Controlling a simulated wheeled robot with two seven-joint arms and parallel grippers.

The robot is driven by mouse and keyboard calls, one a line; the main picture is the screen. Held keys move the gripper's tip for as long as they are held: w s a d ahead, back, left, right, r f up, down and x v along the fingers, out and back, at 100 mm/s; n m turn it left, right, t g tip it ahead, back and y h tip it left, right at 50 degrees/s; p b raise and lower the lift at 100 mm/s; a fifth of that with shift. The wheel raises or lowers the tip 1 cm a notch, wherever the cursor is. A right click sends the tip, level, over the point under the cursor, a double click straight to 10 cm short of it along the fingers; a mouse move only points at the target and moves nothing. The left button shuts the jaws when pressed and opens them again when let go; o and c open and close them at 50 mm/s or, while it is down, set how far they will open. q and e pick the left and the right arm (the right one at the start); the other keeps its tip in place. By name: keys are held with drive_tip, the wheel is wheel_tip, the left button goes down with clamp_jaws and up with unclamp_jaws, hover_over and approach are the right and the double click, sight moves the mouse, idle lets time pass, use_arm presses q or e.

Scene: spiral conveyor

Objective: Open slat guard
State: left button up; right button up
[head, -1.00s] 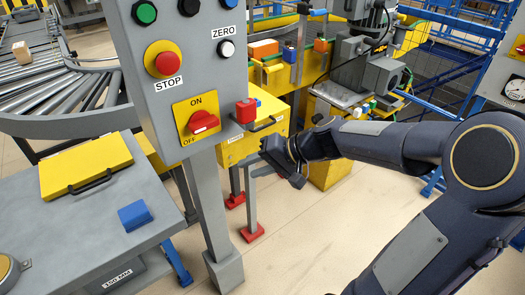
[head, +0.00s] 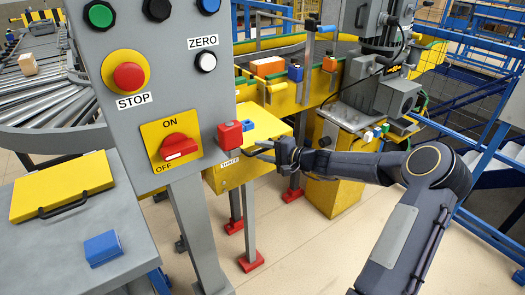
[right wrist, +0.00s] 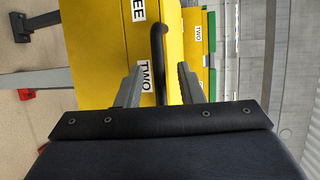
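A yellow box (head: 237,172) with a flat yellow top and a dark bar handle (head: 262,146) stands behind the control panel's right edge; I take it to be the slat guard, though no label says so. My right gripper (head: 284,152) is at its handle end. In the right wrist view, the two grey fingers (right wrist: 158,88) are apart. The dark handle (right wrist: 158,45) lies between them, in front of yellow faces (right wrist: 100,45) labelled "TWO" and partly "...EE". I cannot tell whether either finger touches it. My left gripper is not in view.
A red block (head: 230,135) and a blue block (head: 248,125) show at the yellow box's top. The grey control panel (head: 150,75) stands close on the left. Another yellow lid (head: 62,187) with a handle and a blue block (head: 103,247) are on the left table.

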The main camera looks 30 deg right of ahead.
drive_tip(key=shift+w+a, duration=0.15)
drive_tip(key=shift+w, duration=0.1)
drive_tip(key=shift+f, duration=0.1)
clamp_jaws()
